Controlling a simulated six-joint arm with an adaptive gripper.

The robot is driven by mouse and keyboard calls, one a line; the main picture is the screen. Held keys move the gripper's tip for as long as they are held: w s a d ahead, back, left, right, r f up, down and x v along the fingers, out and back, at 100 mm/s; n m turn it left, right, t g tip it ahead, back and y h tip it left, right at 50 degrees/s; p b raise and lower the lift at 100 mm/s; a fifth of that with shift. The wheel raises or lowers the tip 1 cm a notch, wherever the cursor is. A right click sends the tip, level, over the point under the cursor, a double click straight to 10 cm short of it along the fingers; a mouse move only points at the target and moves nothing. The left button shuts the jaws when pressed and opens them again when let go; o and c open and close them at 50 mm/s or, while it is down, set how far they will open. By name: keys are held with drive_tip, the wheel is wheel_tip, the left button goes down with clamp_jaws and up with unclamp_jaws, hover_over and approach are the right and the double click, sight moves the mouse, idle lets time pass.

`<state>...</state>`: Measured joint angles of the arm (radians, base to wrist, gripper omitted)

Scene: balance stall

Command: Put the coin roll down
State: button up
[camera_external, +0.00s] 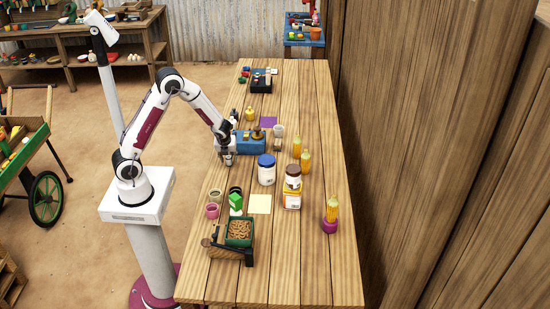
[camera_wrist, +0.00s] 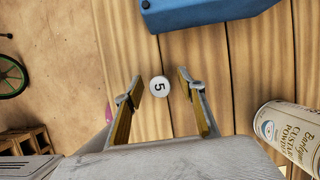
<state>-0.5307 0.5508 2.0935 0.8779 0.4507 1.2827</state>
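The coin roll (camera_wrist: 159,87) shows in the wrist view as a small white disc marked 5, seen end-on. It lies between my gripper's fingertips (camera_wrist: 159,88), with wood visible on both sides of it. My gripper is open and neither finger appears to touch the roll. In the external view my gripper (camera_external: 227,157) is low over the left edge of the table (camera_external: 310,262), just in front of the blue scale (camera_external: 251,147). I cannot make out the coin roll there. How high it stands against the fingers is hard to tell.
The blue scale (camera_wrist: 205,10) is close by at the top of the wrist view. A custard powder tin (camera_wrist: 289,133) lies to the right there. Free wood lies around the roll.

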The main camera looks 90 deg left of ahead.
sight(229, 157)
clamp_jaws()
drive_tip(key=shift+r, duration=0.2)
idle(0.3)
drive_tip(key=shift+r, duration=4.85)
